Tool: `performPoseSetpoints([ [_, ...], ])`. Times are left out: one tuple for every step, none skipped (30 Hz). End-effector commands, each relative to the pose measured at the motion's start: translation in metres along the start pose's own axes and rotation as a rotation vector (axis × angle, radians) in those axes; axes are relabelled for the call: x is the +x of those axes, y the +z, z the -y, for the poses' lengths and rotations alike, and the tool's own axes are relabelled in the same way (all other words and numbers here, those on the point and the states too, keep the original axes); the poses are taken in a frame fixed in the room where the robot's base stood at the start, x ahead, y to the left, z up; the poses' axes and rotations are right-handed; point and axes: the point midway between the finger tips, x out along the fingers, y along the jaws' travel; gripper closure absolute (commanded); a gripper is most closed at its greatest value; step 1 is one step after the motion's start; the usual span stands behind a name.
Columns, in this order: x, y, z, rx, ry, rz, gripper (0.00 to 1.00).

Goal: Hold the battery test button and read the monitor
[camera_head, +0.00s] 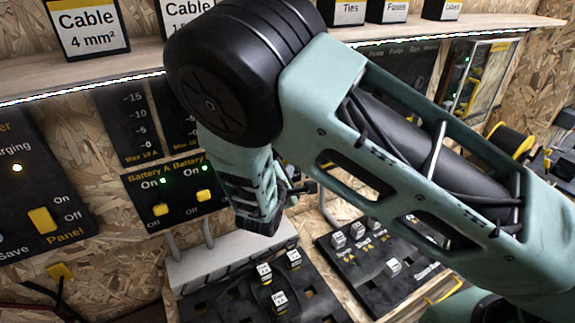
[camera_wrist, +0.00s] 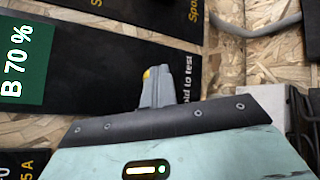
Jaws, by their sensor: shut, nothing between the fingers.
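My gripper (camera_wrist: 160,82) is shut and empty, with its grey fingers pointing at a black panel (camera_wrist: 100,80) in the wrist view. A small yellow piece, apparently the test button (camera_wrist: 147,73), shows at the fingertips. The fingers hide most of it, and I cannot tell whether it is pressed in. Beside the fingers, the lettering "...ld to test" is partly covered. The green monitor display (camera_wrist: 22,62) at the left reads "B 70 %". In the head view my arm hides the test button and the monitor.
A battery switch panel (camera_head: 178,193) with two yellow switches at On and green lights is left of my wrist in the head view. Boxes such as the Cable box (camera_head: 87,27) stand on the shelf above. Black boards with labelled parts (camera_head: 365,245) lie below.

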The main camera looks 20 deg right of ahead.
Motion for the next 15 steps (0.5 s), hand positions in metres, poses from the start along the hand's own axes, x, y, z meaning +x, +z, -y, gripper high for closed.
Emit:
performPoseSetpoints([
  [0.0,0.0,0.0,0.0,0.001,0.0,1.0],
  [0.0,0.0,0.0,0.0,0.001,0.0,1.0],
  [0.0,0.0,0.0,0.0,0.001,0.0,1.0],
  [0.0,0.0,0.0,0.0,0.001,0.0,1.0],
  [-0.001,0.0,0.0,0.0,0.001,0.0,1.0],
  [-0.001,0.001,0.001,0.0,0.001,0.0,1.0],
  [-0.002,0.001,0.002,0.0,0.0,0.0,1.0],
  [-0.003,0.002,0.002,0.0,0.0,0.0,1.0],
  [-0.004,0.003,0.003,0.0,0.0,0.0,1.0],
  [-0.005,0.003,0.004,0.0,0.0,-0.001,1.0],
  [-0.006,0.004,0.005,0.0,0.0,-0.001,1.0],
  [-0.008,0.005,0.006,0.0,0.0,-0.001,1.0],
  [-0.009,0.006,0.007,0.0,0.0,-0.001,1.0],
  [-0.01,0.007,0.008,-0.001,0.0,-0.001,1.0],
  [-0.011,0.008,0.008,0.0,0.0,-0.001,1.0],
])
